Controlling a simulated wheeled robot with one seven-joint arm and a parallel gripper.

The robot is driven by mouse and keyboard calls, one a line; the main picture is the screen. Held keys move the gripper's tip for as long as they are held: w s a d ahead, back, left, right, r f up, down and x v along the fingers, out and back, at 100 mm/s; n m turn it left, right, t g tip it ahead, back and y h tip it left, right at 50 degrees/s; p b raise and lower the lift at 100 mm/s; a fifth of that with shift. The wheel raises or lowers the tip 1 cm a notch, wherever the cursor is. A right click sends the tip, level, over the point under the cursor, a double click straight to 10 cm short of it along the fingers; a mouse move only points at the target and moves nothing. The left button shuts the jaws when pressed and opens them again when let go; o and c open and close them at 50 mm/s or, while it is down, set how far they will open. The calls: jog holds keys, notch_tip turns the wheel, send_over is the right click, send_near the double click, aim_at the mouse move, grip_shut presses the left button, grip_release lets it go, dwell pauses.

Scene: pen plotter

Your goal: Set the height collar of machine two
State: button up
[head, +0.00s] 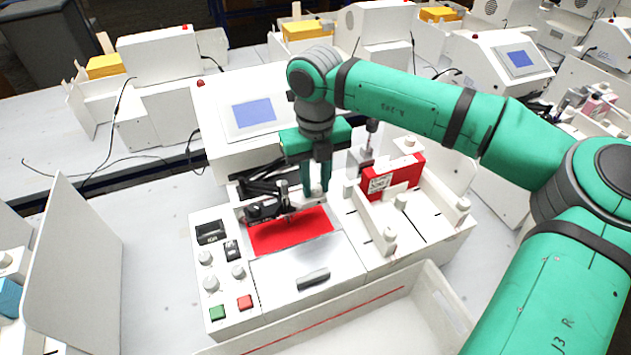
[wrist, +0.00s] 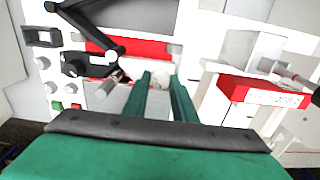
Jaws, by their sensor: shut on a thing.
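Machine two (head: 222,148), a white plotter with a blue screen, stands in the middle of the head view. My gripper (head: 316,188) points down at its plotting area, just right of the black linkage arm (head: 262,190). The fingers are shut on a small pale round part, the height collar (wrist: 160,82), which shows between the fingertips in the wrist view. The fingers hide its sides, and no setting marks on it can be read. The linkage and a pen holder are left of my fingers, over a red sheet (head: 288,232).
A red box (head: 392,178) stands in the white rack to the right of my gripper. A control panel with knobs, a green button (head: 217,312) and a red button (head: 244,302) is at front left. An empty white tray (head: 370,325) lies in front. Other machines stand behind.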

aim_at(315, 189)
jog(key=shift+m, duration=0.5)
jog(key=o, duration=1)
jog(key=shift+o, duration=0.2)
notch_tip(315, 189, up, 11)
jog(key=shift+f, duration=0.15)
